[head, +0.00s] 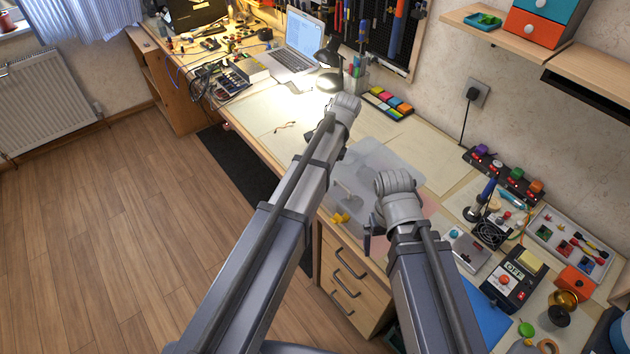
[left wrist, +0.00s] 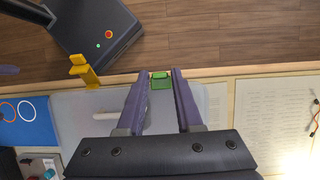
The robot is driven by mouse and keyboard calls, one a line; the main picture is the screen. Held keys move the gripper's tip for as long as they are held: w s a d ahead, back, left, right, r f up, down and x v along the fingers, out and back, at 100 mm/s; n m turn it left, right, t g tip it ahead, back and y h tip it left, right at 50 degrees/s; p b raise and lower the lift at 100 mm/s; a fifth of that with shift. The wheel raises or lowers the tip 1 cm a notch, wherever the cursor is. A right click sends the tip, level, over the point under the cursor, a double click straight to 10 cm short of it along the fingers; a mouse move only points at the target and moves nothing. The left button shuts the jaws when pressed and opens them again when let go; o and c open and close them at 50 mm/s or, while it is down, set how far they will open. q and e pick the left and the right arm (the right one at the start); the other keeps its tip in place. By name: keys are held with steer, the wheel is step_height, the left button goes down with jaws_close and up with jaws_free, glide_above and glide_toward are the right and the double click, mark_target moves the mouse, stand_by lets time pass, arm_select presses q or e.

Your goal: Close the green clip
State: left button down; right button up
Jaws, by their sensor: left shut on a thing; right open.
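The green clip (left wrist: 161,83) sits at the desk's edge in the left wrist view, on the edge of a clear sheet (left wrist: 75,115). My left gripper (left wrist: 158,75) has one finger on each side of it and is shut on it. In the head view the clip and left gripper are hidden behind my left arm. My right gripper (head: 369,233) is only partly visible in the head view, low by the desk's front edge. It is open, with nothing seen in it.
A yellow clip (left wrist: 84,70) stands on the same edge, left of the green one, and also shows in the head view (head: 340,218). Printed paper (left wrist: 275,110) lies to the right. Electronics, including a black meter (head: 513,280), crowd the desk's right end.

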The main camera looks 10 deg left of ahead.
arm_select(q)
steer(key=shift+w+d+f+g+y+b, duration=0.1)
steer(key=shift+w+d+g+y+b, duration=0.2)
steer(key=shift+w+g+b, duration=0.1)
stand_by(0.3)
steer(key=c, duration=0.7)
jaws_free()
steer(key=shift+r, duration=0.2)
steer(key=p+v, duration=0.7)
steer(key=shift+w+d+r, duration=0.15)
steer(key=shift+w+r, duration=0.05)
